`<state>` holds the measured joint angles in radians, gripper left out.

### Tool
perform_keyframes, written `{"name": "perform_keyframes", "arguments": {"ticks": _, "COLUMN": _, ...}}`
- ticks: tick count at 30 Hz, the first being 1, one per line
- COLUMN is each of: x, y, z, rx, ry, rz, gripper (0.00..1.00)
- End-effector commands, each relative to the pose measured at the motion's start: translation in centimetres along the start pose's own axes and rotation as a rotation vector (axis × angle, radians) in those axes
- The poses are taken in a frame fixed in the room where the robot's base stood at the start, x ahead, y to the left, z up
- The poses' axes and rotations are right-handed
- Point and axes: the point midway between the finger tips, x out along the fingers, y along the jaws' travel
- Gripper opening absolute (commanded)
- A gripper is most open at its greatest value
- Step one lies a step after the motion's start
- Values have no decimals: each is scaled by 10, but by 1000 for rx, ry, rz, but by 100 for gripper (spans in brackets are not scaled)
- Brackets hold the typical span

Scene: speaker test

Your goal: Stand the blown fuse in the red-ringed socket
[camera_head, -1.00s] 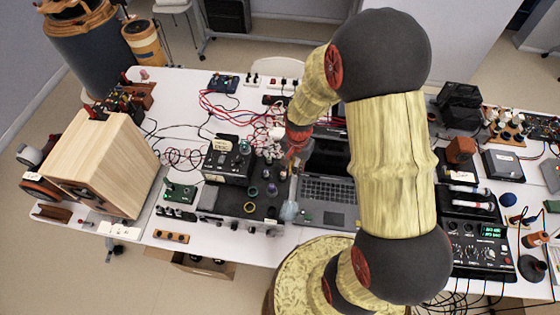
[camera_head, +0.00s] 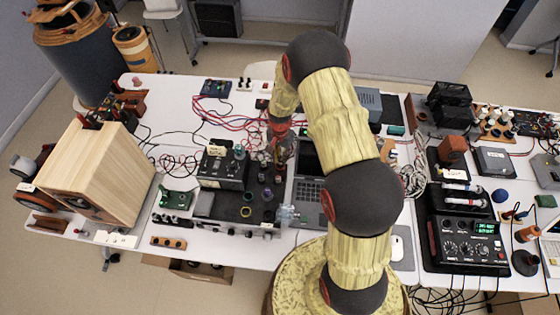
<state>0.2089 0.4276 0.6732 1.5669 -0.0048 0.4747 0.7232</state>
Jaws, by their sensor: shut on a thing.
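My gripper (camera_head: 282,163) points down beside the left edge of the laptop, over the back right of a dark panel. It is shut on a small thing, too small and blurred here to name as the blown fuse. The dark panel (camera_head: 215,207) bears several small coloured rings. I cannot pick out the red-ringed socket; my gripper and wrist cover part of that area.
A black meter box (camera_head: 222,168) stands at the panel's back left. The open laptop (camera_head: 308,190) is close on the right. Red and blue cables lie behind. A wooden speaker (camera_head: 98,172) stands at the left, and a black device with a green display (camera_head: 468,245) at the right.

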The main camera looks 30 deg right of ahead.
Motion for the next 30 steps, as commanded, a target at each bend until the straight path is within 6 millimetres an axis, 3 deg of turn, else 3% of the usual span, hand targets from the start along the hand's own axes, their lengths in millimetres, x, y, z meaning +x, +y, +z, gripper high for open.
{"name": "perform_keyframes", "arguments": {"ticks": 9, "x": 34, "y": -2, "z": -3, "rx": 0, "ry": -2, "rz": 2, "gripper": 0}}
{"name": "perform_keyframes", "arguments": {"ticks": 25, "x": 44, "y": -3, "z": -3, "rx": 0, "ry": -1, "rz": 1, "gripper": 0}}
{"name": "perform_keyframes", "arguments": {"ticks": 26, "x": 43, "y": -3, "z": -3, "rx": 0, "ry": -1, "rz": 1, "gripper": 17}}
{"name": "perform_keyframes", "arguments": {"ticks": 30, "x": 42, "y": -3, "z": -3, "rx": 0, "ry": -1, "rz": 1, "gripper": 25}}
